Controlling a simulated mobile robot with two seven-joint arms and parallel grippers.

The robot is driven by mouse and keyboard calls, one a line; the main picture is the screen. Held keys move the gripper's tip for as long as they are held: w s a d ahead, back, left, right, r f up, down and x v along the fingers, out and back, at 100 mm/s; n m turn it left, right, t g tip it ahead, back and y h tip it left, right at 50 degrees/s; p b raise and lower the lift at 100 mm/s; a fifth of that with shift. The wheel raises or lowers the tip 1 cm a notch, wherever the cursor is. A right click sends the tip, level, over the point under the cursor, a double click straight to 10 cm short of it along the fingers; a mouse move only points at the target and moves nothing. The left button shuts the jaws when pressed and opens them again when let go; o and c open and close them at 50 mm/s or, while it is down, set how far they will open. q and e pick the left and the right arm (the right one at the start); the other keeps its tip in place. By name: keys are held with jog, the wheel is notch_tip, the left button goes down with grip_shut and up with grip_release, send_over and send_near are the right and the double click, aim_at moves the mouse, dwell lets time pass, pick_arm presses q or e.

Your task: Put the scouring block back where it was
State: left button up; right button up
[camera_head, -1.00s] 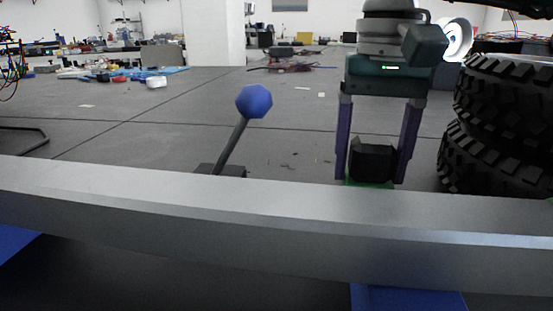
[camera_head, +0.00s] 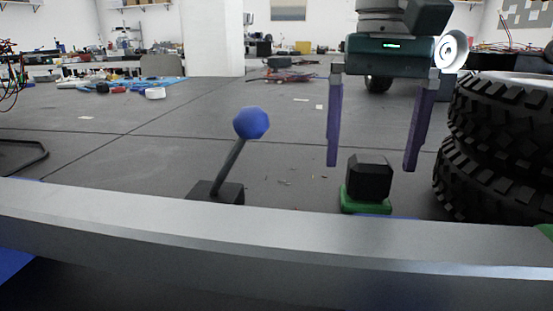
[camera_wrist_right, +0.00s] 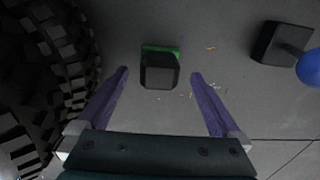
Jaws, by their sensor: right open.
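The scouring block, a black block with a green base (camera_head: 366,203), sits on the grey surface behind the metal bar; its black upper part (camera_head: 370,178) faces up. My right gripper (camera_head: 372,165) is open above and behind it, its two purple fingers apart on either side and not touching it. In the right wrist view the black block (camera_wrist_right: 159,72) with a strip of green (camera_wrist_right: 160,48) lies ahead of the open fingers (camera_wrist_right: 160,75), roughly centred between them. My left gripper is not in view.
A joystick with a blue knob (camera_head: 251,123) and black base (camera_head: 215,192) stands left of the block. Stacked black tyres (camera_head: 497,140) stand close on the right. A silver metal bar (camera_head: 270,235) crosses the front.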

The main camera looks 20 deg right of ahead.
aim_at(370, 159)
notch_tip(370, 159, up, 8)
jog(key=shift+r+p, duration=0.1)
jog(key=shift+p, duration=0.7)
